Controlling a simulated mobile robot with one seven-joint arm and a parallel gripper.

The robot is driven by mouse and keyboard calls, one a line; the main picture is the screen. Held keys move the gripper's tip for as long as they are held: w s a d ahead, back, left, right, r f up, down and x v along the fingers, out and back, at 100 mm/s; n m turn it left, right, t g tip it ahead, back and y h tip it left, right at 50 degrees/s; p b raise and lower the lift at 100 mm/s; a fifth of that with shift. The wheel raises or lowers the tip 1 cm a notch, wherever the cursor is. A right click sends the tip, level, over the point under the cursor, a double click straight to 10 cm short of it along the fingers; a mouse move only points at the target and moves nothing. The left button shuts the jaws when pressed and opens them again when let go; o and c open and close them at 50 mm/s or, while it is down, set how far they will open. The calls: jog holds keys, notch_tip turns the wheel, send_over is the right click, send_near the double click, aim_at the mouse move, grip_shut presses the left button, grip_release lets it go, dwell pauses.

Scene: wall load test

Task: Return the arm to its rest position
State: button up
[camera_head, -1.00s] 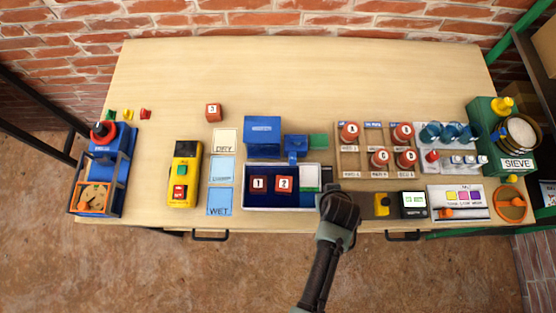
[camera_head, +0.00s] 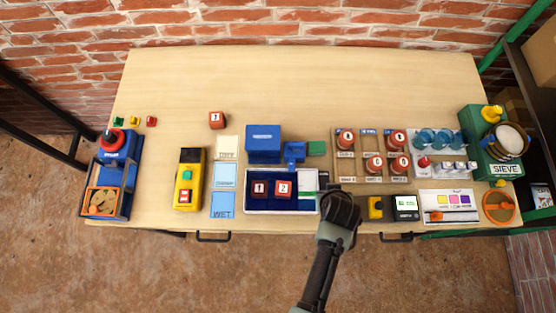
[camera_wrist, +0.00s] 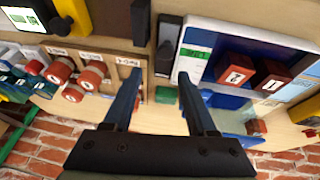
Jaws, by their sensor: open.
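My arm reaches up from the bottom of the head view, and my gripper (camera_head: 338,196) hangs over the table's front edge, just right of the white-and-blue tray (camera_head: 250,205). In the wrist view, the two fingers of my gripper (camera_wrist: 158,85) stand well apart with nothing between them. The same view shows the tray (camera_wrist: 215,35) at the right, holding red blocks numbered 2 (camera_wrist: 236,72) and 1 (camera_wrist: 272,82). The fingertips are hidden in the head view.
A wooden rack of red-topped weights (camera_head: 345,179) stands right of my gripper. A yellow device (camera_head: 376,207) and a small display (camera_head: 405,208) sit near the front edge. Block 3 (camera_head: 217,120) is alone at left. The back of the table (camera_head: 310,85) is clear.

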notch_tip(320, 180, up, 2)
jog(key=shift+r+p, duration=0.1)
jog(key=shift+p, duration=0.65)
